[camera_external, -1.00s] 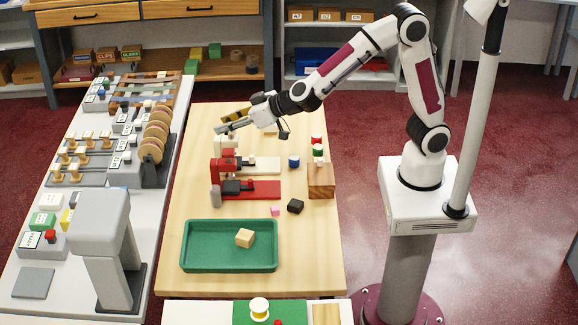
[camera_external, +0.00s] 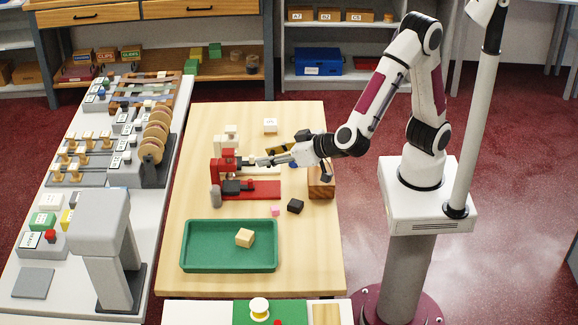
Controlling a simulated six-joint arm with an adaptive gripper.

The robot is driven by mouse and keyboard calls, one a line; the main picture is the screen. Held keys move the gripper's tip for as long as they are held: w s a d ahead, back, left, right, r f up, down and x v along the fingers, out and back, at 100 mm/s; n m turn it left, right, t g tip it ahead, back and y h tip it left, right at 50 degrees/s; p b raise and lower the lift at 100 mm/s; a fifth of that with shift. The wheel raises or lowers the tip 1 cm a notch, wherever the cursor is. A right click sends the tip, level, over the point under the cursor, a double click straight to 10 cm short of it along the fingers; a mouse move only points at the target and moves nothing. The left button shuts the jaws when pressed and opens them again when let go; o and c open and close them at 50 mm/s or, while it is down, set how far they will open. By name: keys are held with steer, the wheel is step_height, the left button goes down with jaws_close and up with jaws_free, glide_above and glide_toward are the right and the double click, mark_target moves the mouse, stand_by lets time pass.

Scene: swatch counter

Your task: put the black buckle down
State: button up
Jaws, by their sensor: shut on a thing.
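My gripper (camera_external: 262,161) is low over the middle of the wooden table, reaching left from my arm. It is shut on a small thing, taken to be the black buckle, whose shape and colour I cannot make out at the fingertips. The fingertips are close to the cream bar beside the red fixture (camera_external: 217,168); I cannot tell whether they touch it. A small black block (camera_external: 295,206) lies on the table in front of the gripper.
A green tray (camera_external: 190,262) holding a tan block (camera_external: 245,237) is at the table's front. A pink block (camera_external: 275,211) lies near the black one. A wooden block (camera_external: 321,185) stands by the right edge. A white box (camera_external: 270,125) is at the back. The table's right front is clear.

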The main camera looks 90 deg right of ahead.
steer(key=s+a+f+m, duration=0.1)
steer(key=s+a+f, duration=0.1)
steer(key=s, duration=0.5)
steer(key=s+a+f, duration=0.1)
steer(key=s+f, duration=0.1)
steer(key=s, duration=0.4)
steer(key=h, duration=0.1)
glide_above(316, 235)
step_height(316, 235, down, 10)
steer(key=shift+a+f+g, duration=0.1)
steer(key=shift+f+g, duration=0.2)
steer(key=shift+f, duration=0.3)
steer(key=shift+f, duration=0.15)
steer(key=shift+f, duration=2.8)
steer(key=shift+f, duration=2.05)
steer(key=shift+f, duration=0.15)
